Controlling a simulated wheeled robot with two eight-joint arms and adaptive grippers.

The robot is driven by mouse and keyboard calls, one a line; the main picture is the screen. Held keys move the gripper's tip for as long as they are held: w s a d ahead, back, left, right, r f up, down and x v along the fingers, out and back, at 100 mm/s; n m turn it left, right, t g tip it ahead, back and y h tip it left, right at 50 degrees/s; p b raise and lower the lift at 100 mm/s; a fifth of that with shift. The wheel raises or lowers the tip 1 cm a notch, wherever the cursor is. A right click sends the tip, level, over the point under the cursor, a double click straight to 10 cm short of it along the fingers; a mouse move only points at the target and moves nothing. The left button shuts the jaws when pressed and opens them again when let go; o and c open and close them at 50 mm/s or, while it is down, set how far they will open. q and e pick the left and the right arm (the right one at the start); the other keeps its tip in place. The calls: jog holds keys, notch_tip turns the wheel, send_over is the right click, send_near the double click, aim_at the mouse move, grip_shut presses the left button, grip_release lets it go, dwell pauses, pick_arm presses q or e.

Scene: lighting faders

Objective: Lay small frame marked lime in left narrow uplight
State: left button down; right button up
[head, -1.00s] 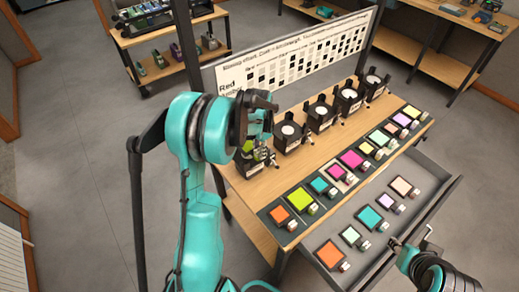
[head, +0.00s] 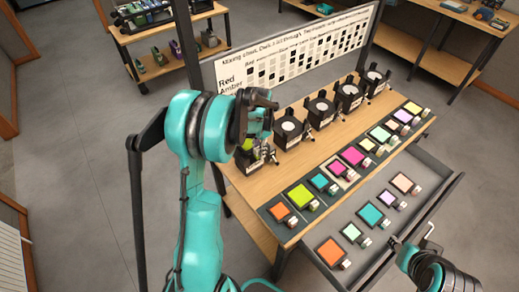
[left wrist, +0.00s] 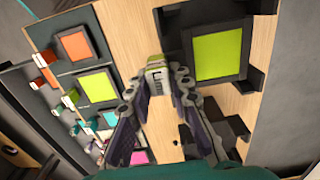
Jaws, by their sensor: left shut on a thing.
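The small lime frame (left wrist: 218,54) is a yellow-green square in a dark border. In the left wrist view it lies flat over the left narrow uplight (left wrist: 262,82), between its dark brackets; whether it is fully seated I cannot tell. My left gripper (left wrist: 158,82) is shut on the frame's pale tag (left wrist: 156,66). In the head view my left arm partly hides the lime frame (head: 246,146) and the uplight (head: 250,165). My right gripper (head: 414,244) is at the lower right, by the open drawer; its finger state is unclear.
Several black uplights (head: 288,131) stand in a row to the right. Coloured frames, including another lime one (head: 301,196), lie along the bench front. The open drawer (head: 385,240) holds more frames. A printed mixing chart (head: 290,62) stands behind.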

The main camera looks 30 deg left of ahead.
pick_arm(q)
jog(key=shift+f+b, duration=1.05)
jog(key=shift+f, duration=0.3)
jog(key=c, duration=1.3)
grip_release()
jog(key=shift+r, duration=0.1)
notch_tip(320, 180, up, 12)
jog(key=shift+f, duration=0.15)
notch_tip(320, 180, up, 7)
jog(key=p, duration=0.5)
